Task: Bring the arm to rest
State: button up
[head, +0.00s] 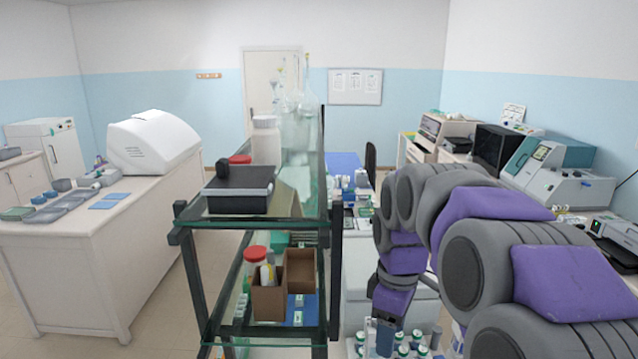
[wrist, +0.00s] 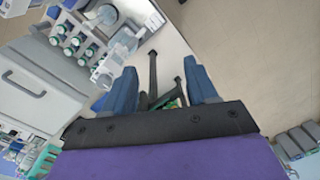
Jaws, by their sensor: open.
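My purple and grey arm comes in from the right of the head view and bends down toward the bench. My gripper (head: 382,338) hangs at its lower end, near the bottom edge of the picture. In the wrist view my gripper (wrist: 161,84) shows two blue fingers spread wide apart. No held object is visible between the fingers. Thin dark bars (wrist: 153,75) show in the gap; I cannot tell what they belong to.
A glass shelf rack with a dark frame (head: 333,225) stands left of my arm, bearing a black box (head: 240,189) and cardboard boxes (head: 269,300). Several capped bottles (head: 405,350) stand near my gripper. A rack of bottles (wrist: 78,40) shows beside open floor (wrist: 230,35).

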jog(key=s+f+m+b, duration=0.5)
jog(key=s+f, duration=0.5)
jog(key=s, duration=0.4)
jog(key=s+d+f+m+g+b, duration=0.1)
jog(key=s+f+m+b, duration=0.3)
jog(key=s+f+m, duration=0.3)
jog(key=s+f, duration=0.4)
jog(key=s, duration=0.3)
jog(key=shift+b, duration=0.4)
jog(key=shift+r, duration=0.1)
jog(key=shift+c, duration=0.3)
